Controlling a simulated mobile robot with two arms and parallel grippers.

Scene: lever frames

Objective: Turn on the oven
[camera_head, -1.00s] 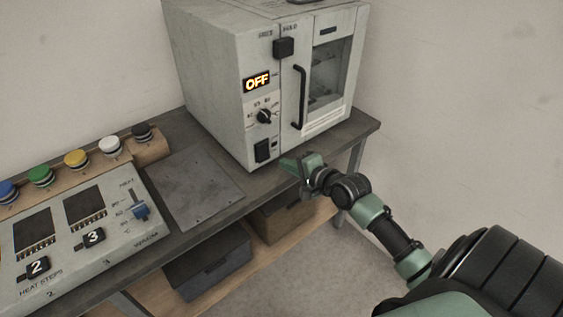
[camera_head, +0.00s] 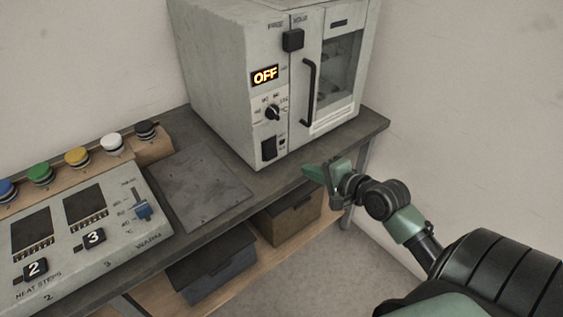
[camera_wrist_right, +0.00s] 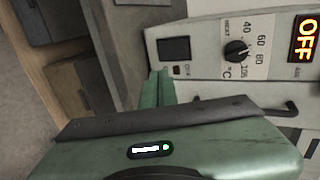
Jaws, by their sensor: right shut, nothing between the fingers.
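The pale grey oven (camera_head: 215,75) stands on the dark bench. Its display (camera_head: 265,75) reads OFF in lit letters. Below it are a black temperature knob (camera_head: 272,113) and a black rocker-like switch (camera_head: 269,147). My right gripper (camera_head: 312,173) is shut and empty, in front of the oven's lower front near the bench edge, apart from the switch. In the right wrist view, its green fingers (camera_wrist_right: 158,88) point towards the panel, with the switch (camera_wrist_right: 173,50), knob (camera_wrist_right: 237,51) and display (camera_wrist_right: 305,38) beyond. My left gripper is not in view.
A black block (camera_head: 293,40) sits above the door handle (camera_head: 308,92). A control panel (camera_head: 120,250) and coloured buttons (camera_head: 77,157) stand at left. A flat metal plate (camera_head: 200,190) lies on the bench. Boxes (camera_head: 290,218) sit on the lower shelf.

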